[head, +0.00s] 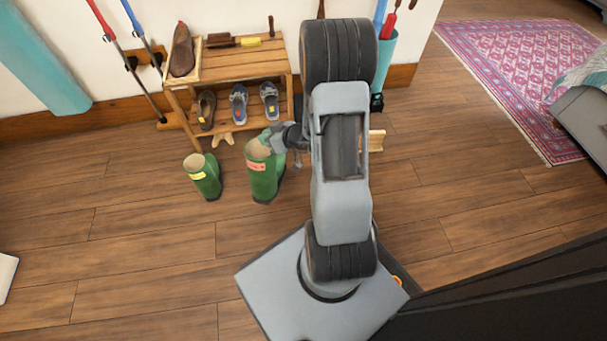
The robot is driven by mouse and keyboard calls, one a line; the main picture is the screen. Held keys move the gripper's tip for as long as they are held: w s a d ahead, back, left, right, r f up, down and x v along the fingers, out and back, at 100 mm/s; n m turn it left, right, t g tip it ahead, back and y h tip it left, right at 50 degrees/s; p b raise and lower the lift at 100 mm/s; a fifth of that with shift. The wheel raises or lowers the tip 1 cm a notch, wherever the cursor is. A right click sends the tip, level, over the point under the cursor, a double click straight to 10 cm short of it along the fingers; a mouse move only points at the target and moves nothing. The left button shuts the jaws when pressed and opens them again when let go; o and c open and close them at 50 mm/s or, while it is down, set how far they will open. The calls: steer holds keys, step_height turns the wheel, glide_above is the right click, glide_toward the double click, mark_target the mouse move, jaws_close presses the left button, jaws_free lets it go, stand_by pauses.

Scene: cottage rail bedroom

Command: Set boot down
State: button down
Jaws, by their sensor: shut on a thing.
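A green boot (264,176) with a pink-orange label stands upright, its top edge at my gripper (270,139). My gripper is shut on the boot's rim at its upper right. Whether its sole touches the floor is hard to tell from this angle. A second green boot (204,178) with a yellow label stands upright on the wooden floor to the left, apart from the first. My arm covers the area just right of the held boot.
A wooden shoe rack (240,66) stands against the wall behind the boots, with several shoes and a brush on it. A teal bin (383,58) with umbrellas is right of my arm. Floor (130,230) in front and left is clear. A pink rug (520,70) lies at right.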

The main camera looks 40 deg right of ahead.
steer(key=s+d+f+m+t+h+b, duration=0.1)
steer(key=s+d+f+m+h+b, duration=0.1)
steer(key=s+d+f+m+h, duration=0.35)
steer(key=w+d+f+n+p, duration=0.1)
steer(key=w+d+f+p, duration=0.1)
steer(key=w+d+f, duration=0.3)
steer(key=w+d+f+p, duration=0.2)
steer(key=w+d+f, duration=0.4)
steer(key=f, duration=0.4)
steer(key=shift+w+n+t+y, duration=0.2)
steer(key=shift+n+t+y, duration=0.15)
steer(key=shift+y, duration=0.1)
steer(key=shift+f, duration=0.15)
steer(key=c, duration=1.2)
jaws_free()
steer(key=shift+s+d+f, duration=0.1)
steer(key=shift+d+f, duration=0.05)
steer(key=shift+f, duration=0.05)
steer(key=shift+o, duration=0.4)
steer(key=shift+p, duration=0.3)
